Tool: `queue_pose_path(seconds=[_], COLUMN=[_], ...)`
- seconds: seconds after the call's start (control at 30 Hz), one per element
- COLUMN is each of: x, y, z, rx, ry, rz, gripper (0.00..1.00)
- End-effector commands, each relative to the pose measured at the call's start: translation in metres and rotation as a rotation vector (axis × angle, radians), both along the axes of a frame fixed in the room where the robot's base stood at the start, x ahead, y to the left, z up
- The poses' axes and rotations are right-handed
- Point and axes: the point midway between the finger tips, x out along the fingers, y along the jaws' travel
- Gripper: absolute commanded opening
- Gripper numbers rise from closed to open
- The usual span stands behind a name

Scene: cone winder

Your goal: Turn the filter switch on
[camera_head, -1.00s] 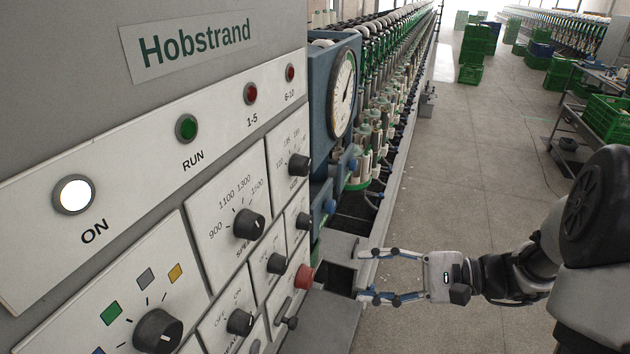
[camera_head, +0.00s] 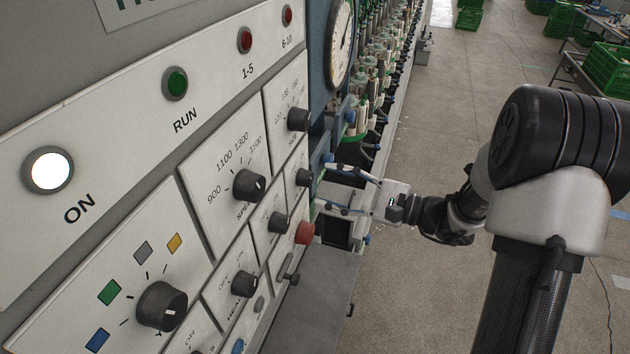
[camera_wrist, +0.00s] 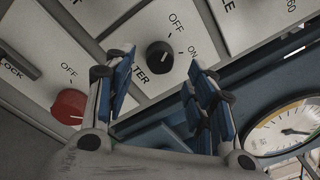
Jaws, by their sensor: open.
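The filter switch is a small black rotary knob (camera_head: 303,177) on the white control panel, above the red knob. In the wrist view the same knob (camera_wrist: 160,57) has OFF and ON marks, with its label partly hidden, only "TER" showing. Its pointer is too small to read surely. My gripper (camera_head: 325,184) is open and empty, just right of the knob, pointing at the panel. In the wrist view the knob shows between the two blue-padded fingers (camera_wrist: 160,72). The fingers look apart from the knob.
A red knob (camera_head: 304,232) sits just below the filter knob, and another black knob (camera_head: 278,222) lies to its lower left. A blue housing with a round gauge (camera_head: 341,42) stands beside the panel.

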Motion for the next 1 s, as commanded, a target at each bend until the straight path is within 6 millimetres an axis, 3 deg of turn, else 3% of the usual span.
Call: queue_pose_path(seconds=[0.23, 0.67, 1.0], x=[0.015, 0.020, 0.019], y=[0.033, 0.041, 0.040], z=[0.000, 0.000, 0.000], rx=[0.000, -0.001, -0.001], ry=[0.001, 0.002, 0.002], rz=[0.002, 0.000, 0.000], gripper=[0.50, 0.50, 0.27])
